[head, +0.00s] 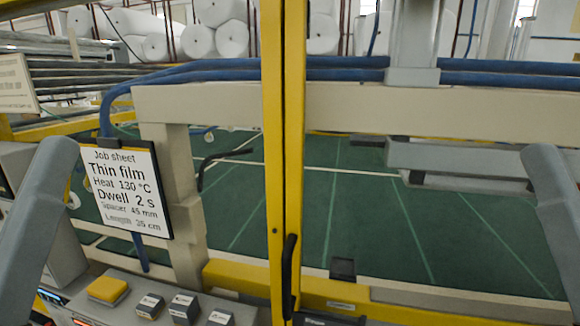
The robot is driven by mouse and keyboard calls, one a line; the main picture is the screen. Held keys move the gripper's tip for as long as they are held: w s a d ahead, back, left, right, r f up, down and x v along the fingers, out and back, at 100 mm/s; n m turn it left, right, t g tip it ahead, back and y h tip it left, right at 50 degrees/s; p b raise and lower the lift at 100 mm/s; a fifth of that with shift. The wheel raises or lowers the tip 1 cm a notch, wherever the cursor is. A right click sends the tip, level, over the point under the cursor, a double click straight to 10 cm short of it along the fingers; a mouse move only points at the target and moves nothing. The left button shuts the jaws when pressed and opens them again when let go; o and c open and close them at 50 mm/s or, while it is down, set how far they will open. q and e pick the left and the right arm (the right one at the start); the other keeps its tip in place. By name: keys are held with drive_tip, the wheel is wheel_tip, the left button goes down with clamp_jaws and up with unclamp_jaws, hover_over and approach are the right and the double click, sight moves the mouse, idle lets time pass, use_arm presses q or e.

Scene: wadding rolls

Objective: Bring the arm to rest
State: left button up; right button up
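A grey arm link, which looks like my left arm, stands at the left edge of the head view, and a similar one of my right arm at the right edge. Neither gripper is in view, so I cannot see whether either holds anything. A job sheet (127,190) hangs at left on a beige machine frame. It reads thin film, heat 130 °C, dwell 2 s, spacer 45 mm; its last line, length, looks like 35 cm.
A yellow post (284,130) with a black handle (289,275) rises in the middle. A control panel with a yellow button (108,289) and several grey keys (186,308) lies at lower left. A beige beam (350,108) crosses behind the post. White rolls (232,38) are stacked far back. Green floor (400,230) looks clear.

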use_arm(q)
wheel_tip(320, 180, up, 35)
drive_tip(key=p, duration=3)
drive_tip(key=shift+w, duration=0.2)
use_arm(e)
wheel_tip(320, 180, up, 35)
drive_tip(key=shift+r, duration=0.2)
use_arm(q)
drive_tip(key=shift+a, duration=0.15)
